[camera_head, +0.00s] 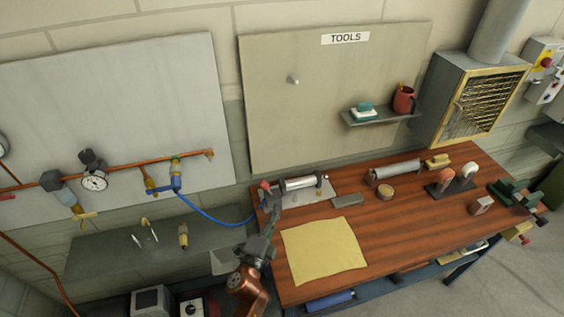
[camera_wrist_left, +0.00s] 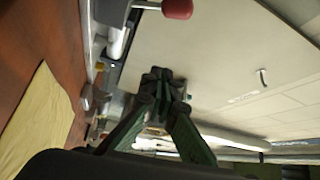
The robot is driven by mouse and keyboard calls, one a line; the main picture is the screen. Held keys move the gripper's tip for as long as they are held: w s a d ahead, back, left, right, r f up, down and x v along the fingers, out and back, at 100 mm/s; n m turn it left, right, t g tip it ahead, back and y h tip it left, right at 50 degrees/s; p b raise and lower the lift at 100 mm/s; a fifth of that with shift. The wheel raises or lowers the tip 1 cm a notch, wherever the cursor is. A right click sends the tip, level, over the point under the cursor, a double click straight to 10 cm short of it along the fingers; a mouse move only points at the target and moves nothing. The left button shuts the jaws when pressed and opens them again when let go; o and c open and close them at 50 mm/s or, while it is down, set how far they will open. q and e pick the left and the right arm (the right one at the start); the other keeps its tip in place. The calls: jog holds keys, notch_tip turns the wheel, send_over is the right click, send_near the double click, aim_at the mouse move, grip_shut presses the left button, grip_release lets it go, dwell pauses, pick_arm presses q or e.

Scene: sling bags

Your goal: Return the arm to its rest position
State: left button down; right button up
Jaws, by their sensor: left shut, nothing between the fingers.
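My left arm comes up from the bottom of the head view, with a copper-coloured link below the grey gripper. My left gripper (camera_head: 272,217) is at the left edge of the wooden workbench (camera_head: 390,240), beside the yellow cloth (camera_head: 322,250) and just in front of a metal cylinder device (camera_head: 300,184). In the left wrist view the gripper (camera_wrist_left: 160,82) has its green-black fingers together with nothing between them. The cloth (camera_wrist_left: 40,120) shows at the left there. I cannot tell how far the fingertips are from the device. My right gripper is in neither view.
A blue hose (camera_head: 215,218) runs to the bench from the copper pipe on the wall. A grey shelf (camera_head: 110,255) with small fittings is left of the gripper. A red knob (camera_wrist_left: 178,8) is at the top of the wrist view. The TOOLS board (camera_head: 330,100) stands behind the bench.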

pick_arm(q)
jog(key=s+a+f+n+g+y, duration=0.25)
jog(key=s+a+f+n, duration=0.2)
jog(key=a, duration=0.35)
jog(key=s+a+f+n+g+y, duration=0.25)
jog(key=a+f+n, duration=0.2)
jog(key=a, duration=0.35)
jog(key=s+a+f+n+g+y, duration=0.25)
jog(key=s+a+f+n, duration=0.2)
jog(key=a, duration=0.35)
jog(key=s+a+f+n+g+h, duration=0.1)
jog(key=s+a+f+n+g, duration=0.15)
jog(key=s, duration=0.55)
jog(key=s+a+f+n+g, duration=0.1)
jog(key=s+f+n+g, duration=0.15)
jog(key=s, duration=0.65)
jog(key=s+a+f+n+g+h, duration=0.1)
jog(key=s+f+g, duration=0.2)
jog(key=s, duration=0.5)
notch_tip(320, 180, down, 30)
jog(key=s+d, duration=0.1)
jog(key=s, duration=0.1)
jog(key=s+f+m+g, duration=0.1)
jog(key=s+f+g, duration=0.1)
jog(key=s+f, duration=1.5)
jog(key=shift+s+d+f, duration=0.2)
jog(key=shift+s, duration=1)
